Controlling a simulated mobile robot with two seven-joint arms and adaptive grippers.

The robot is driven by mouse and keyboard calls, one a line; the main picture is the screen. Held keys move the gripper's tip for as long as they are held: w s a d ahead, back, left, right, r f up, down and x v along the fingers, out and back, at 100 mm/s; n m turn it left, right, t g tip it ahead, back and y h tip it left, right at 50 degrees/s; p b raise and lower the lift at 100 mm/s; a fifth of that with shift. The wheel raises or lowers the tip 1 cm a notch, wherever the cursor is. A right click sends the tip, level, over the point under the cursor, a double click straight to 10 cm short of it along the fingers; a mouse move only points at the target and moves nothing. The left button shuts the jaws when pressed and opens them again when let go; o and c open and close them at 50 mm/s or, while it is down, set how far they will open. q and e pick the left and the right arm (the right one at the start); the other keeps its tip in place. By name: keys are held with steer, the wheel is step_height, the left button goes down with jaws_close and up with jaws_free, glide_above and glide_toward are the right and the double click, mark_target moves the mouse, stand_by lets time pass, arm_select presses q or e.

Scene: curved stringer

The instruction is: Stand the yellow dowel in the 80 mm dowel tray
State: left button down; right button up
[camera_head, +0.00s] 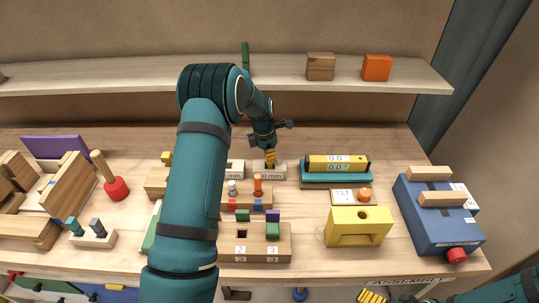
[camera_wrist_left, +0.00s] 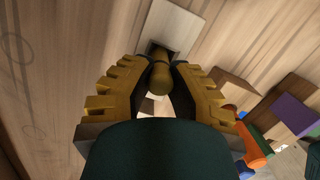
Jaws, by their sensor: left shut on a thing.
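My left gripper (camera_head: 270,156) is over a small pale tray (camera_head: 276,171) whose label is partly covered and ends in "0 mm". In the left wrist view, its fingers (camera_wrist_left: 160,88) are closed around the yellow dowel (camera_wrist_left: 160,76). The dowel's far end meets a dark opening in the pale tray (camera_wrist_left: 175,25); I cannot tell how deep it sits. The fingers hide the dowel in the head view. A second pale tray (camera_head: 236,168) with an "mm" label stands just left. My right gripper (camera_head: 370,297) shows only partly at the bottom edge, away from the trays.
A rack with pegs (camera_head: 246,201) stands just in front of the trays. A teal holder with a yellow bar (camera_head: 337,164) is close on the right. A yellow block (camera_head: 357,228) and a blue box (camera_head: 437,222) stand further right. My left arm hides part of the table.

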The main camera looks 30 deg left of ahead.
arm_select(q)
steer(key=shift+f+b, duration=0.35)
steer(key=shift+f, duration=0.35)
steer(key=c, duration=0.9)
jaws_free()
steer(key=shift+r, duration=0.1)
steer(key=r, duration=0.4)
steer(key=s+r, duration=0.1)
steer(key=r, duration=0.2)
steer(key=a+r, duration=0.1)
steer(key=r, duration=0.3)
steer(key=shift+s+a+r, duration=0.1)
steer(key=shift+s+r, duration=0.05)
steer(key=shift+r, duration=0.2)
